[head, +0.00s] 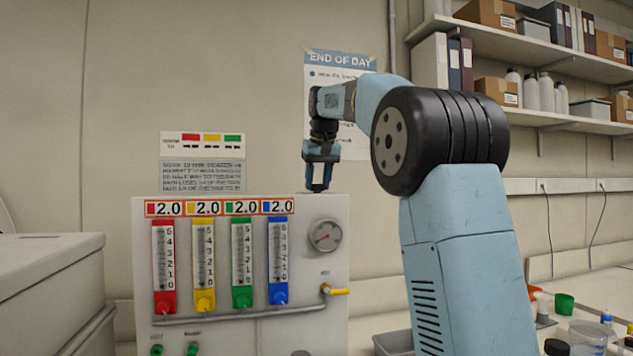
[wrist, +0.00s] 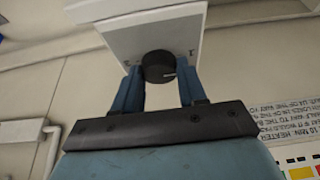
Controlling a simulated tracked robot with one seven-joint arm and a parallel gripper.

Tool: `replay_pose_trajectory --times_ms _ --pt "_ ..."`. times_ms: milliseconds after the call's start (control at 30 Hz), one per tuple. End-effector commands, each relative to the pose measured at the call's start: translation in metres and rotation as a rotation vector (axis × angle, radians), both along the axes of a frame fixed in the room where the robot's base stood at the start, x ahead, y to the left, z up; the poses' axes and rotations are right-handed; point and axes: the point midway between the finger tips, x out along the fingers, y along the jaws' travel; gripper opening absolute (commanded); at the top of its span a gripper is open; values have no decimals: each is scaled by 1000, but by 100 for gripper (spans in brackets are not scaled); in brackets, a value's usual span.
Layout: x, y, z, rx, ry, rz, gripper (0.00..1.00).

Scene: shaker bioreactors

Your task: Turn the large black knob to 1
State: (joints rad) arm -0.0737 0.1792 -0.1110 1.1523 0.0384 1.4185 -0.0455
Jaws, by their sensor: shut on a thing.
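The large black knob (wrist: 157,63) shows in the wrist view on a pale housing face (wrist: 148,35), with a short white mark towards its right side. In the head view my gripper (head: 319,188) points down at the top edge of the white panel (head: 170,340); I cannot make out the knob there.
The panel carries red (head: 165,302), yellow (head: 204,300), green (head: 242,296) and blue (head: 278,293) flow meters, a round gauge (head: 325,236) and a yellow valve handle (head: 339,291). Shelves (head: 545,55) and a bench with labware stand at right. A grey box (head: 50,262) is at left.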

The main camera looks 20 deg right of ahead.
Motion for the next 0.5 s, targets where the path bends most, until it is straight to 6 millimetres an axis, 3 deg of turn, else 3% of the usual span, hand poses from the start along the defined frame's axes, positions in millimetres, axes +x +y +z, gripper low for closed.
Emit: replay_pose_trajectory --times_ms 33,67,100,300,500 --pt "0 0 0 0 0 1 11" --pt "0 0 0 0 0 1 43" --pt "0 0 0 0 0 1 47" --pt "0 0 0 0 0 0 66" --pt "0 0 0 0 0 0 66"
